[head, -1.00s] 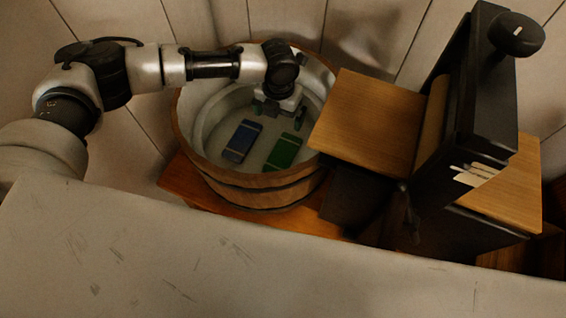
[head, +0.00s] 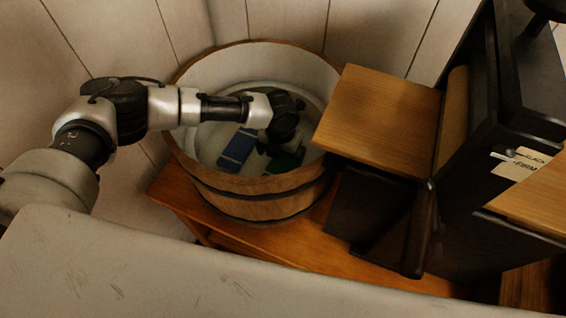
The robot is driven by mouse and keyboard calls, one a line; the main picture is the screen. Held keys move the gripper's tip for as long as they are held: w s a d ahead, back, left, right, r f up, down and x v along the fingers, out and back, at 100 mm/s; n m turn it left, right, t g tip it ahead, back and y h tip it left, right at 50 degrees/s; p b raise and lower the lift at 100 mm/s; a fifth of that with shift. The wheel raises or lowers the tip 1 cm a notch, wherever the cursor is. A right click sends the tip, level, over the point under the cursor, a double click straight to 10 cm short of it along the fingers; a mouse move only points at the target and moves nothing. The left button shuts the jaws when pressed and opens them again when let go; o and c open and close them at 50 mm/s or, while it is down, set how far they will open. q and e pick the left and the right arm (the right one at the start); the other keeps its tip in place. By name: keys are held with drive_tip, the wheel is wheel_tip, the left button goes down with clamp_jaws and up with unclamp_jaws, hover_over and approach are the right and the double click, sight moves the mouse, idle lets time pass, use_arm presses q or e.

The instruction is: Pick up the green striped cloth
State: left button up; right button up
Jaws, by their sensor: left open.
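The green cloth (head: 285,162) lies on the floor of a round wooden tub (head: 258,206) with a pale inside. My left arm reaches into the tub from the left. My left gripper (head: 282,147) is open, low in the tub and right over the green cloth. The black wrist hides part of the cloth and most of the fingers, so I cannot tell whether they touch it. Its stripes are too small to make out. My right gripper is not in view.
A blue cloth (head: 238,147) lies in the tub, left of the green one. The tub stands on an orange wooden bench (head: 270,241). A wooden board (head: 379,120) and a dark cabinet-like press (head: 480,130) stand close at the right. A pale worn surface (head: 200,275) fills the front.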

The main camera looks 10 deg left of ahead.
sight(282, 164)
use_arm(q)
drive_tip(key=shift+s+d+f, duration=0.15)
drive_tip(key=shift+f, duration=1.8)
drive_tip(key=c, duration=1)
